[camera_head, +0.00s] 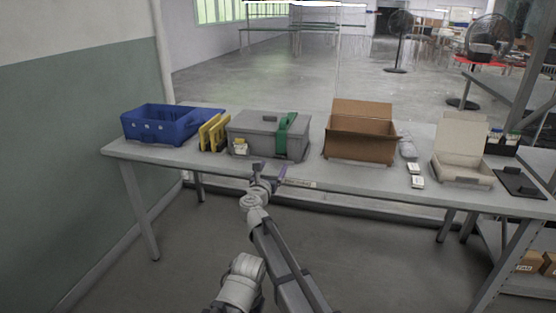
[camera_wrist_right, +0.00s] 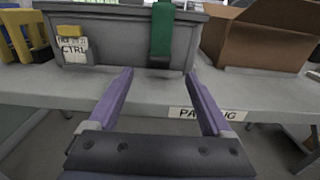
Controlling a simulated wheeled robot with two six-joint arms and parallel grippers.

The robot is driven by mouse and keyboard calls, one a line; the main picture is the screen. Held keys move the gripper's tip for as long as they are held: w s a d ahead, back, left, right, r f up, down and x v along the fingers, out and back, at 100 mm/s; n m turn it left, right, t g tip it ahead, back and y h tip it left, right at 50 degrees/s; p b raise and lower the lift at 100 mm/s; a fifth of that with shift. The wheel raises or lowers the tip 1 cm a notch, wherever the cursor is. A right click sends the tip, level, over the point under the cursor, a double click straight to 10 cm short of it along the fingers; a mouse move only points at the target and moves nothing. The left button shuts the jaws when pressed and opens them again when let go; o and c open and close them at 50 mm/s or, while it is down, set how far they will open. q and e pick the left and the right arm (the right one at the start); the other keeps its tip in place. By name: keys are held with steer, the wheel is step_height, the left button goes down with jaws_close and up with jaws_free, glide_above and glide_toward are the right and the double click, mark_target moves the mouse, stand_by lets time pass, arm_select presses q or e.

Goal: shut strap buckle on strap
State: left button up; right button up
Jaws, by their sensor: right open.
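A grey lidded case (camera_head: 250,124) stands on the table. A green strap (camera_head: 283,135) runs over its lid and down its front. In the right wrist view the strap (camera_wrist_right: 162,35) hangs down the case front (camera_wrist_right: 115,42), with a small dark piece at its lower end; I cannot tell whether this is the buckle or how it sits. My right gripper (camera_head: 268,171) is open and empty at the table's front edge, before the case. In the right wrist view its purple fingers (camera_wrist_right: 160,76) are spread either side of the strap's line, apart from it. My left gripper is out of view.
A blue bin (camera_head: 160,128) and yellow upright pieces (camera_head: 212,132) stand left of the case. An open cardboard box (camera_head: 358,140) stands to its right. Small white boxes (camera_head: 418,182) and a beige open box (camera_head: 462,166) are farther right. A yellow-topped label (camera_wrist_right: 73,46) is on the case front.

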mark_target(278, 157)
steer(key=x, duration=0.7)
steer(key=shift+w, duration=0.15)
steer(key=shift+c, duration=0.2)
jaws_close()
steer(key=g+p, duration=0.1)
steer(key=p, duration=0.1)
steer(key=r+g+p, duration=0.1)
steer(key=p, duration=0.2)
steer(key=shift+w+d+r+y, duration=0.1)
steer(key=shift+w+r+y, duration=0.05)
steer(key=shift+w+y, duration=0.15)
steer(key=shift+g+p, duration=0.4)
steer(key=shift+p, duration=0.3)
steer(key=shift+f, duration=0.25)
